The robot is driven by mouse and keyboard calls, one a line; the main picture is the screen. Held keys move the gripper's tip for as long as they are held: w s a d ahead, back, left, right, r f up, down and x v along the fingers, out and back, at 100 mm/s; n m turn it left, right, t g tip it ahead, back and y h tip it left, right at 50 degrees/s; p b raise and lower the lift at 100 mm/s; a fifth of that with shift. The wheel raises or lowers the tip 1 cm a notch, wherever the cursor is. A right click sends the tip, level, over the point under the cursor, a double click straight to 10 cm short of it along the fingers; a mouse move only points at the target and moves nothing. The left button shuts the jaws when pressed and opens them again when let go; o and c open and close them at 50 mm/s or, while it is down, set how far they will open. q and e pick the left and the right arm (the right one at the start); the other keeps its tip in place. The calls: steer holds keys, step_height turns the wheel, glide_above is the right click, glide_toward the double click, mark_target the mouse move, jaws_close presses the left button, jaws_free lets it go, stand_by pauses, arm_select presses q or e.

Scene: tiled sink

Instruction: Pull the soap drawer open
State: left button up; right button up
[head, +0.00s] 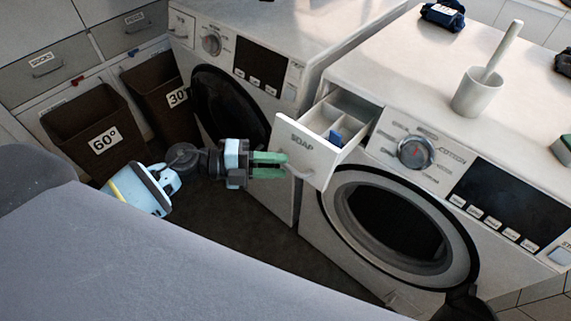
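The white soap drawer (309,150), marked SOAP, stands pulled well out of the right washing machine (340,215). Its open top shows inner compartments and a small blue piece (335,137). The pale handle (299,173) curves out from the drawer's front. My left gripper (283,166) has green fingers that reach the handle from the left, with their tips at its left end. Whether they are closed around the handle or only beside it I cannot tell. My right gripper cannot be made out in this view.
A second washing machine (265,60) stands to the left, with two dark laundry bins marked 60° (90,122) and 30° (160,95) beyond it. A white cup with a handled brush (477,93) stands on the right machine. Dark floor (235,212) lies below my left gripper.

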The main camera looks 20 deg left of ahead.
arm_select(q)
steer(key=v, duration=0.5)
steer(key=shift+b, duration=0.35)
arm_select(e)
steer(key=shift+s+f, duration=0.15)
steer(key=shift+f, duration=0.25)
